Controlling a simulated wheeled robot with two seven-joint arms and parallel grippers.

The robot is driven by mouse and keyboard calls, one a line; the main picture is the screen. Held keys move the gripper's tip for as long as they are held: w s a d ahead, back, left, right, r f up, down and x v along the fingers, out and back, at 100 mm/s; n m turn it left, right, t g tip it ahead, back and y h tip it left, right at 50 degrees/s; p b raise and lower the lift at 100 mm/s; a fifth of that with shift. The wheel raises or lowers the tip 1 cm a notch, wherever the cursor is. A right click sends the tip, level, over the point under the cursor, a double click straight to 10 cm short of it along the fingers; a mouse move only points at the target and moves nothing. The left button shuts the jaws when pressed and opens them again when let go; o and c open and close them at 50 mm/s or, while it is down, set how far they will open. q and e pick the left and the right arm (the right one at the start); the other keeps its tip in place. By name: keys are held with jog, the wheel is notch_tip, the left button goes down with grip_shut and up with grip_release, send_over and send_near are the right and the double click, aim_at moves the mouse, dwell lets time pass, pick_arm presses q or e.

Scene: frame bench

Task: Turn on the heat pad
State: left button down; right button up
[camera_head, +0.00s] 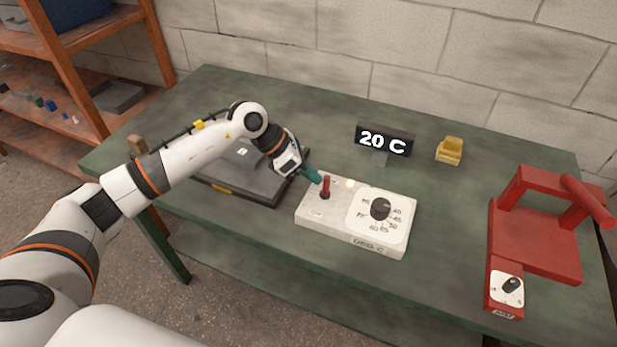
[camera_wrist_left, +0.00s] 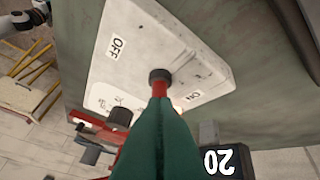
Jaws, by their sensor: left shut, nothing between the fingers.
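A pale control box (camera_head: 340,235) stands mid-table with a red lever switch (camera_head: 326,187) and a black dial (camera_head: 380,208). In the left wrist view, the OFF label (camera_wrist_left: 116,47) and ON label (camera_wrist_left: 193,95) lie on either side of the lever's black base (camera_wrist_left: 159,75). My left gripper (camera_head: 315,175) has its teal fingers shut and empty, right beside the lever; the fingers (camera_wrist_left: 160,108) hide most of it in the left wrist view. I cannot tell whether they touch. The dark heat pad (camera_head: 255,192) lies left of the box, partly under my arm. My right gripper is out of view.
A display (camera_head: 385,140) behind the box reads 20 C. A yellow block (camera_head: 450,150) stands at the back right. A red device with a handle and small dial (camera_head: 535,240) stands at the right end. The green table (camera_head: 440,285) is clear in front of the box.

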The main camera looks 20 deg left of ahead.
pick_arm(q)
jog(key=shift+w, duration=0.15)
jog(key=shift+r+p, duration=0.35)
jog(key=shift+r, duration=0.45)
jog(key=shift+a, duration=0.1)
